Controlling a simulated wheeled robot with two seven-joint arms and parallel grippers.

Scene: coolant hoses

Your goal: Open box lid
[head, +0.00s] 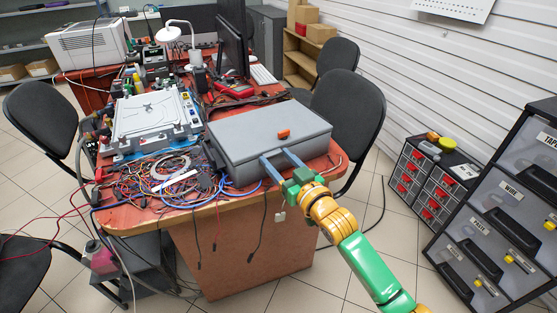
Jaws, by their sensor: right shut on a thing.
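A closed grey metal box (225,158) sits on the front right part of the red-brown table. Its flat lid (250,124) is down, and a small orange piece (283,134) shows on the lid near the front. My right gripper (276,156) reaches in from the lower right. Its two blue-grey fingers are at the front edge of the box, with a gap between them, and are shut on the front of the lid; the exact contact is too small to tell. My left gripper is not in view.
Tangled wires (165,176) cover the table left of the box, with a white device (150,115) behind them. A black chair (347,112) stands close to the right of the box. Drawer units (440,180) stand at the right. Cables hang over the table's front edge.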

